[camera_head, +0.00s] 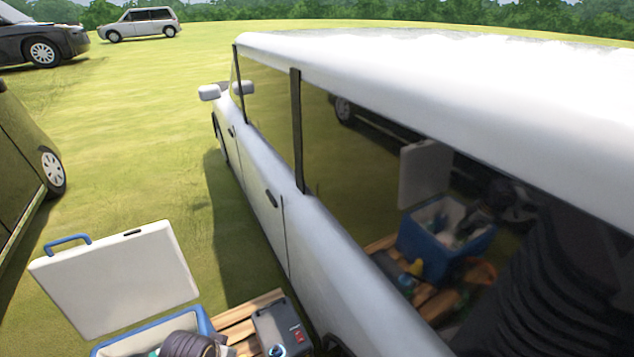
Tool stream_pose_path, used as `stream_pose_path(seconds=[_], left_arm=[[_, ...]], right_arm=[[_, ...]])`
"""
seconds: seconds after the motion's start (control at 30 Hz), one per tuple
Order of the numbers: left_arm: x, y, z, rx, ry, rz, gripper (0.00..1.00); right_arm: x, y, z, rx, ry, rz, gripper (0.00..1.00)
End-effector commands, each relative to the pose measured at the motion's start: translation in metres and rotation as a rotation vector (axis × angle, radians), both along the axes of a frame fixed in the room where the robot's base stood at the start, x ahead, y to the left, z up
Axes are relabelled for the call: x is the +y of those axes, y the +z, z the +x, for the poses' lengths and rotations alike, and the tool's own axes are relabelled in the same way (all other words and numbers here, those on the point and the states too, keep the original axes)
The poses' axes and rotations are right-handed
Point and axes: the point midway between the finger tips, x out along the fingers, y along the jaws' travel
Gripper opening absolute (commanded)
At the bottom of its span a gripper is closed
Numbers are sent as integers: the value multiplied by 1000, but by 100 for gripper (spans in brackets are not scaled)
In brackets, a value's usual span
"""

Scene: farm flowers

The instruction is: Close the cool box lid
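The cool box (201,320) is blue with a white inside, at the bottom edge of the head view, partly cut off. Its white lid (118,280) stands open, tilted up and back to the left, with a blue handle (67,241) on its upper edge. A dark ribbed rounded shape (187,345) covers part of the box opening; I cannot tell whether it is part of my arm. No gripper fingertips are in view. Most of the contents of the box are hidden or cut off.
A silver car (300,215) stands close on the right; its windows reflect the open box. A wooden slatted surface (240,313) with a dark grey device (281,328) lies right of the box. A dark green car (27,170) is at the left. Grass (150,130) lies between the cars.

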Motion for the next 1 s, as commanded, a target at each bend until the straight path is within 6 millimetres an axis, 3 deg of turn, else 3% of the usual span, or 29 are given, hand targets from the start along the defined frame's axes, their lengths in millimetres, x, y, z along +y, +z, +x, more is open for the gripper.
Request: stream_pose_path(seconds=[0.5,1.0], left_arm=[[-2,-106,7,36,-6,2,0],[-1,-210,-8,71,-12,5,0]], right_arm=[[0,0,0,0,0,0,0],[1,0,0,0,0,1,0]])
